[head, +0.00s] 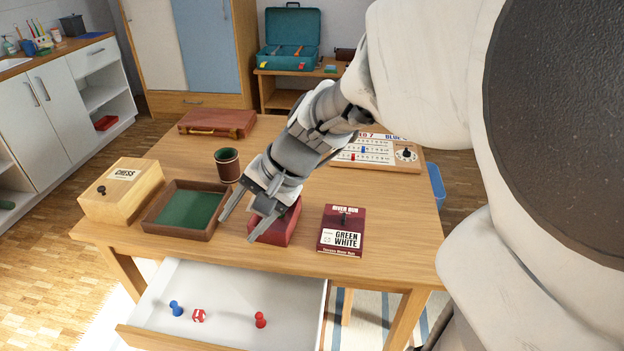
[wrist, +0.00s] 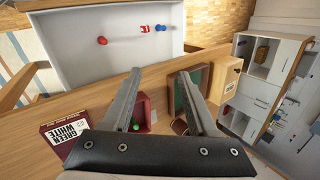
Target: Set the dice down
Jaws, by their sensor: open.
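The red and white die (head: 198,316) lies in the open drawer (head: 230,285) below the table's front edge, between a blue pawn (head: 176,308) and a red pawn (head: 260,320). The die also shows in the wrist view (wrist: 145,29), on the drawer's white floor. My gripper (head: 238,227) is open and empty, its fingers spread. It is over the front of the table, near the green-lined tray and a small red box, and apart from the die. In the wrist view the gripper (wrist: 159,75) has nothing between its fingers.
The green-lined tray (head: 153,229) and chess box (head: 92,206) stand left. A dice cup (head: 227,164) stands behind the tray. The red box (head: 284,229) is partly hidden by my gripper. A dark red game box (head: 342,247) lies right, and a white scoreboard (head: 375,166) behind.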

